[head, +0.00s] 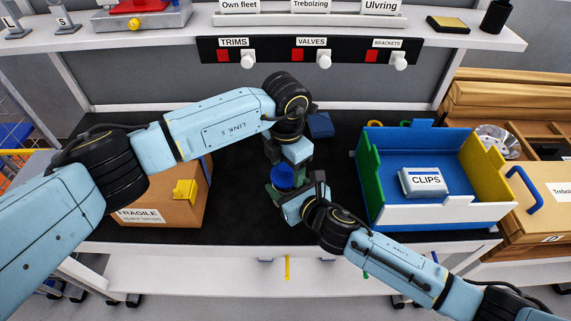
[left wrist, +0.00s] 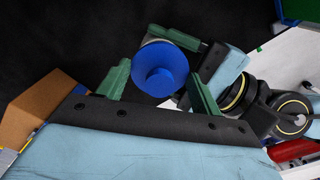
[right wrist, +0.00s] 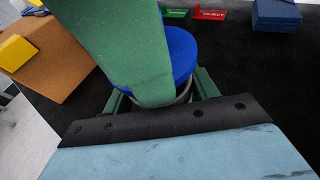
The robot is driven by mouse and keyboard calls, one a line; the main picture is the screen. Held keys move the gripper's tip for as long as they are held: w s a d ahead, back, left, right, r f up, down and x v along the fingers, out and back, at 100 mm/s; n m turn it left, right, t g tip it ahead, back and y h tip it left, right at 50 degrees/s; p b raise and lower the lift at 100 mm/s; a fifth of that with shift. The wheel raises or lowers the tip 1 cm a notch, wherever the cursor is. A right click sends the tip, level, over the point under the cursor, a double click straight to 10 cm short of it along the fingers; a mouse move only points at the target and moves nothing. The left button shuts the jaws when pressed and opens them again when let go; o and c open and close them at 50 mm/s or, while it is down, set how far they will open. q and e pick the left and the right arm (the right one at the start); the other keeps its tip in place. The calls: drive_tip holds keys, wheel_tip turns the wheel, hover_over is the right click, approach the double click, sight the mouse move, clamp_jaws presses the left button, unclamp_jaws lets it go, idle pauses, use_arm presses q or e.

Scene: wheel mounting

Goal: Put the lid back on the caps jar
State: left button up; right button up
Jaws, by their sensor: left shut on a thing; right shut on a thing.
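The blue lid (head: 283,178) is a round disc with a raised knob, seen from above in the left wrist view (left wrist: 160,72). My left gripper (left wrist: 159,76) has its green fingers on either side of the lid and is shut on it. The caps jar (right wrist: 182,96) shows only as a pale rim under the lid in the right wrist view. My right gripper (right wrist: 160,92) is shut on the jar from the side. The lid sits over the jar's top; whether it is fully seated cannot be told. A left finger hides part of both.
A FRAGILE cardboard box (head: 150,216) stands left of the jar. A coloured tray (head: 489,213) with a white CLIPS box (head: 423,182) stands right. A small blue block (head: 320,125) lies behind.

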use_arm(q)
drive_tip(key=shift+a+f, duration=0.25)
drive_tip(key=shift+f, duration=0.5)
drive_tip(key=shift+c, duration=0.3)
use_arm(e)
drive_tip(key=shift+a+r, duration=0.3)
drive_tip(key=shift+r, duration=0.05)
use_arm(q)
drive_tip(key=shift+w+d, duration=0.1)
use_arm(e)
drive_tip(key=shift+w+d+f, duration=0.1)
use_arm(q)
drive_tip(key=shift+f, duration=0.1)
drive_tip(key=shift+d+f, duration=0.1)
drive_tip(key=shift+f, duration=0.15)
